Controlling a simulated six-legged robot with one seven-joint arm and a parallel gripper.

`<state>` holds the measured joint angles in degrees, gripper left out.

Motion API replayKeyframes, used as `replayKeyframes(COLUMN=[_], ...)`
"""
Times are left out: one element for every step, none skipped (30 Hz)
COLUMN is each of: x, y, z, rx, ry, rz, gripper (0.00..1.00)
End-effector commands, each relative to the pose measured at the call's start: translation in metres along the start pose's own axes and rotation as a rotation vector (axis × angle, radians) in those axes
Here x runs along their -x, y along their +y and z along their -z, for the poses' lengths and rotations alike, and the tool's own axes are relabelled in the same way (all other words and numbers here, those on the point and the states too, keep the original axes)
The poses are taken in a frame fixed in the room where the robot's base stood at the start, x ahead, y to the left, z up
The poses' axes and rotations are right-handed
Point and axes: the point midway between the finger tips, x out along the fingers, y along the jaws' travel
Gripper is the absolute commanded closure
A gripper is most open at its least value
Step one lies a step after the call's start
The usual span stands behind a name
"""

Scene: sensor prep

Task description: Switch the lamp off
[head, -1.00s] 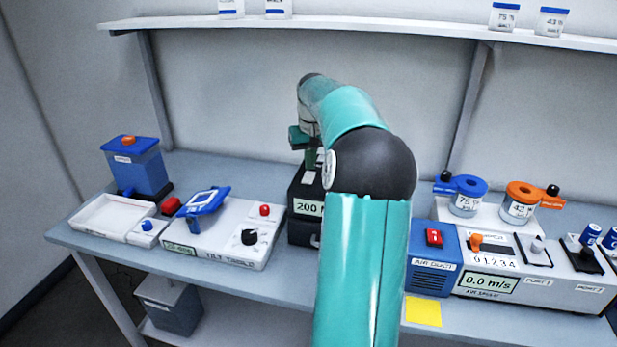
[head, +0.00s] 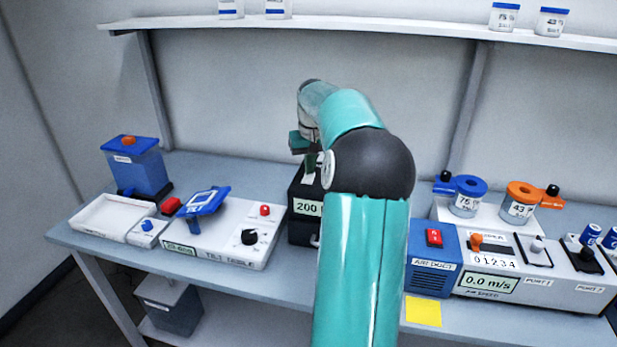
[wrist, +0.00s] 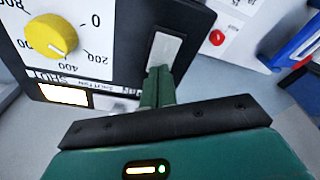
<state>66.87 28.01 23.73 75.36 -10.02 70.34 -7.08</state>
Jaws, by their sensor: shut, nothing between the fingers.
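The lamp appears to be the black box (head: 302,228) with a lit "200" display, partly hidden behind my arm in the head view. In the wrist view its white top panel (wrist: 85,15) carries a yellow knob (wrist: 50,36) on a numbered dial, and a pale rectangular rocker or plate (wrist: 165,50) in a dark surround. A bright lit window (wrist: 62,95) shows near the panel's edge. My gripper (wrist: 158,72) is shut and empty, its fingertips at the near end of the pale plate; I cannot tell whether they touch. In the head view my gripper (head: 311,168) is over the box.
A white tilt-table unit (head: 220,245) with a red button (head: 265,210) stands left of the box. The blue air-duct unit (head: 433,268) with a red switch is to the right. A shelf (head: 370,28) runs above along the wall.

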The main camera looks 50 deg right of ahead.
Motion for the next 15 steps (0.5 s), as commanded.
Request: replayKeyframes(x=[-0.001, -0.001, -0.002, -0.002, -0.003, -0.003, -0.003, -0.003, -0.002, -0.001, 0.000, 0.003, 0.005, 0.007, 0.010], y=[0.000, 0.000, 0.000, 0.000, 0.000, 0.000, 0.000, 0.000, 0.000, 0.000, 0.000, 0.000, -0.001, -0.001, 0.000], z=[0.000, 0.000, 0.000, 0.000, 0.000, -0.001, -0.001, -0.001, 0.000, 0.000, 0.000, 0.001, 0.001, 0.001, 0.002], rx=[0.000, 0.000, 0.000, 0.000, 0.000, 0.000, 0.000, 0.000, 0.000, 0.000, 0.001, 0.001, 0.001, 0.001, 0.001], ry=[0.000, 0.000, 0.000, 0.000, 0.000, 0.000, 0.000, 0.000, 0.000, 0.000, 0.000, 0.000, 0.000, 0.000, 0.001], rz=[0.000, 0.000, 0.000, 0.000, 0.000, 0.000, 0.000, 0.000, 0.000, 0.000, 0.000, 0.000, 0.000, 0.000, -0.001], gripper=[1.00, 1.00, 1.00, 1.00, 1.00, 1.00, 1.00, 1.00, 1.00, 1.00, 1.00, 1.00, 1.00, 1.00, 1.00])
